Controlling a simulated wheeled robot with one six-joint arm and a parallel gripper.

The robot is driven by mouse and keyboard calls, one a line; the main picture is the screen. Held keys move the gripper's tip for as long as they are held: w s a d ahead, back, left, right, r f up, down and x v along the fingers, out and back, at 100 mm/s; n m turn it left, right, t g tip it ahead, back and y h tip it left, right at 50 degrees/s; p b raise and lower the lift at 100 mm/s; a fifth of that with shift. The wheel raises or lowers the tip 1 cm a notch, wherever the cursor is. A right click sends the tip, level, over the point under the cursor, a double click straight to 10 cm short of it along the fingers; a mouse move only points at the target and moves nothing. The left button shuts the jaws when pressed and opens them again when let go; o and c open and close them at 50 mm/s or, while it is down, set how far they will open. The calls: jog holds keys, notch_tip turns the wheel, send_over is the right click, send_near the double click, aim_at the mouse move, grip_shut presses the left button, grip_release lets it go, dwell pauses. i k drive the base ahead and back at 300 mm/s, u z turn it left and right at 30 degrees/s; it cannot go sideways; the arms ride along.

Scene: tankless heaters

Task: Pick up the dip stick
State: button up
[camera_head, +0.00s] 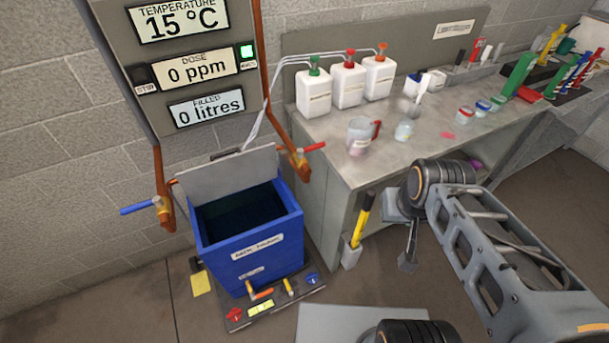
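A yellow stick with a black top (360,222), which looks like the dip stick, stands slightly tilted in a small white holder (350,256) on the floor. It is beside the bench's front left corner and right of the blue tank. My gripper (408,262) hangs from the end of my arm, pointing down, to the right of the stick and apart from it. Its fingers are small and seen edge-on, so I cannot tell whether they are open. Nothing shows held in it.
A blue tank (250,255) with a raised grey lid (230,172) stands left, under a display panel (195,75) and pipes with valve handles. The grey bench (420,130) holds white bottles (348,85), a jug (361,137) and small jars. Floor between the stick and my gripper looks clear.

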aim_at(370, 194)
jog(key=k, duration=0.5)
jog(key=z, duration=0.9)
jog(key=i, duration=0.7)
jog(key=u, duration=1.7)
